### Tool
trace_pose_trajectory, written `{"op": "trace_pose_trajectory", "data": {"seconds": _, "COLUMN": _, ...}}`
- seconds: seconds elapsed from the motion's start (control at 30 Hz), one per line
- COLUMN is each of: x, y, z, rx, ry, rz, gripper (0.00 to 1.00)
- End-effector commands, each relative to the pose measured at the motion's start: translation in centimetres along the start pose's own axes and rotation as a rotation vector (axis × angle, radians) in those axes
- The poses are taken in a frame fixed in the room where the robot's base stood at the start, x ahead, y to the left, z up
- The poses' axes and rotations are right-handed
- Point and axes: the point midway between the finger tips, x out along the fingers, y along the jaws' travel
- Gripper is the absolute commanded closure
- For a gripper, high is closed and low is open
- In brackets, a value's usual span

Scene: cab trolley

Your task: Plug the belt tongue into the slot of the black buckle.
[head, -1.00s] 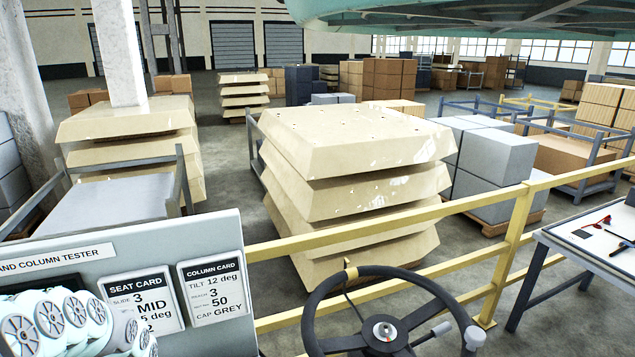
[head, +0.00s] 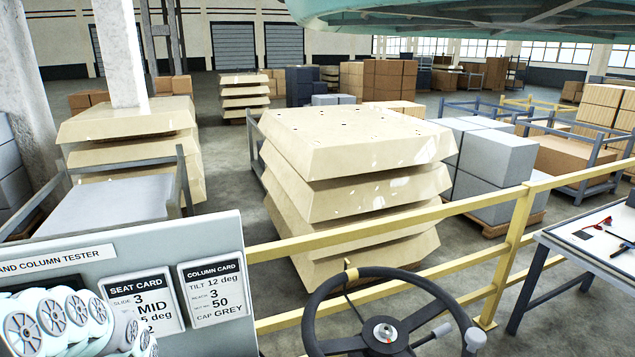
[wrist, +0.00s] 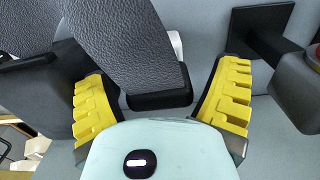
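My gripper (wrist: 163,92) shows in the wrist view with its two yellow ribbed fingers wide apart. A dark grey textured piece (wrist: 125,45) with a black end (wrist: 160,99) lies in the view between the fingers, with no clear grip on it. A dark block (wrist: 300,88) with a bit of red at its edge stands right of the right finger; I cannot tell whether it is the buckle. I cannot make out the belt tongue or the slot for sure. The head view does not show my gripper, the tongue or the buckle.
In the wrist view a black bracket (wrist: 262,24) juts out near the right finger. In the head view a steering wheel (head: 388,333) stands at the bottom, a card panel (head: 140,285) at left, a yellow rail (head: 460,205) behind and a worktable (head: 590,248) at right.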

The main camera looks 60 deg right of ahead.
Motion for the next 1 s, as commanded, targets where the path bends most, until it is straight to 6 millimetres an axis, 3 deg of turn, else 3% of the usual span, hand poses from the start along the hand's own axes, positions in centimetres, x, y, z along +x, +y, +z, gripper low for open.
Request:
{"op": "trace_pose_trajectory", "data": {"seconds": 0.07, "x": 0.01, "y": 0.07, "z": 0.0, "rx": 0.002, "ry": 0.0, "rz": 0.0, "gripper": 0.22}}
{"op": "trace_pose_trajectory", "data": {"seconds": 0.7, "x": -0.02, "y": 0.03, "z": 0.03, "rx": 0.001, "ry": -0.001, "rz": -0.001, "gripper": 0.88}}
{"op": "trace_pose_trajectory", "data": {"seconds": 1.0, "x": -0.69, "y": 0.02, "z": 0.03, "rx": 0.001, "ry": -0.002, "rz": -0.001, "gripper": 0.88}}
